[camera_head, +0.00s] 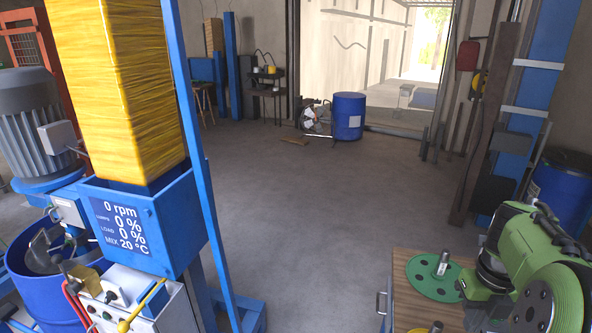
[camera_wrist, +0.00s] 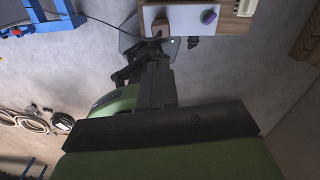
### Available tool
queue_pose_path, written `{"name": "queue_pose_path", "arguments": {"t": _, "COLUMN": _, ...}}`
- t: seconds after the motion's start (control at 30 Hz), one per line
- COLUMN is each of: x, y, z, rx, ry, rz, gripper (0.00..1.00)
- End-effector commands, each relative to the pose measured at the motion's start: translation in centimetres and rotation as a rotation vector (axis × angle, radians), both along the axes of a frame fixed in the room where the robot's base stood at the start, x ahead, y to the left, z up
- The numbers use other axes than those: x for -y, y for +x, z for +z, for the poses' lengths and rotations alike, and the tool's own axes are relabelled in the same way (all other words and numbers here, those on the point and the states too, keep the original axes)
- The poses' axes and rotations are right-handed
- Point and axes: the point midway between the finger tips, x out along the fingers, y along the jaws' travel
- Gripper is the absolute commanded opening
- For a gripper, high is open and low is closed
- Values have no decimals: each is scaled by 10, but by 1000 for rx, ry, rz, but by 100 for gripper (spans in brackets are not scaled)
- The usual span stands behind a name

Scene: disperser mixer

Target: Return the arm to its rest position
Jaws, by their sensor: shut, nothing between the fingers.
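My gripper (camera_wrist: 157,65) shows dark in the upper middle of the wrist view, its jaws together and empty. The black bracket and green body below it are mine. In the camera_head view my green arm is at the lower right, beside a wooden-topped cabinet (camera_head: 405,318); I cannot make out the fingers there. The disperser mixer stands at the left, with a yellow wrapped column (camera_head: 115,90) and a blue display box (camera_head: 175,225) reading 0 rpm, 0 %, 0 % and 20 °C. My arm is well apart from the mixer.
A green disc (camera_head: 422,281) with a metal cylinder (camera_head: 442,262) lies on the cabinet. A blue drum (camera_head: 25,250) stands under the mixer, another blue drum (camera_head: 348,118) at the back. A blue post (camera_head: 535,90) rises at the right. The middle floor is clear.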

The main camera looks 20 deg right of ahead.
Motion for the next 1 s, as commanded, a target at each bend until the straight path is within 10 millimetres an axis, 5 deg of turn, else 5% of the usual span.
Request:
{"name": "queue_pose_path", "arguments": {"t": 0.13, "x": -31, "y": 11, "z": 8, "rx": -12, "ry": -58, "rz": 311, "gripper": 0}}
{"name": "queue_pose_path", "arguments": {"t": 0.33, "x": -124, "y": 17, "z": 25, "rx": -57, "ry": -225, "rz": 1329, "gripper": 0}}
{"name": "queue_pose_path", "arguments": {"t": 0.5, "x": -193, "y": -4, "z": 27, "rx": -93, "ry": -393, "rz": 2201, "gripper": 0}}
{"name": "queue_pose_path", "arguments": {"t": 0.67, "x": -242, "y": -33, "z": 17, "rx": -125, "ry": -624, "rz": 2946, "gripper": 0}}
{"name": "queue_pose_path", "arguments": {"t": 0.7, "x": -250, "y": -40, "z": 14, "rx": 130, "ry": 673, "rz": -3044, "gripper": 0}}
{"name": "queue_pose_path", "arguments": {"t": 0.83, "x": -265, "y": -52, "z": 8, "rx": 125, "ry": 672, "rz": -2736, "gripper": 0}}
{"name": "queue_pose_path", "arguments": {"t": 1.0, "x": -267, "y": -54, "z": 7, "rx": 128, "ry": 667, "rz": -2673, "gripper": 0}}
